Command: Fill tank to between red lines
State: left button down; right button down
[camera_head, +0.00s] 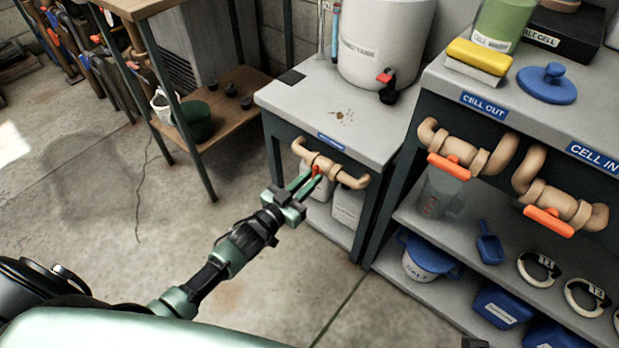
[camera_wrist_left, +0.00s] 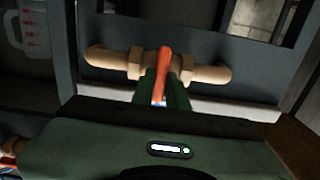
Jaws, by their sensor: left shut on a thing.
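A white tank (camera_head: 385,45) with a small red-handled tap (camera_head: 386,80) stands on the grey bench at the top middle. Below the bench top a tan pipe valve (camera_head: 335,172) runs across the bench front. It also shows in the left wrist view (camera_wrist_left: 210,74). Its orange-red handle (camera_wrist_left: 163,70) points towards my gripper. My left gripper (camera_head: 304,184) is shut on this handle, with a green finger on each side. Red lines on the tank cannot be made out. My right gripper is not in view.
To the right, a second bench (camera_head: 560,105) carries two tan valves with orange handles (camera_head: 449,166) and a blue lid (camera_head: 546,83). A clear jug (camera_head: 440,193) and blue tubs stand on its shelf. A wooden rack (camera_head: 235,105) stands left. The concrete floor between is clear.

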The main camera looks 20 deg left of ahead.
pick_arm(q)
jog(key=c, duration=1.4)
grip_release()
jog(key=p+v, duration=0.1)
jog(key=v, duration=0.6)
jog(key=shift+s+a+p, duration=0.15)
jog(key=shift+s+p, duration=0.15)
jog(key=shift+s, duration=0.05)
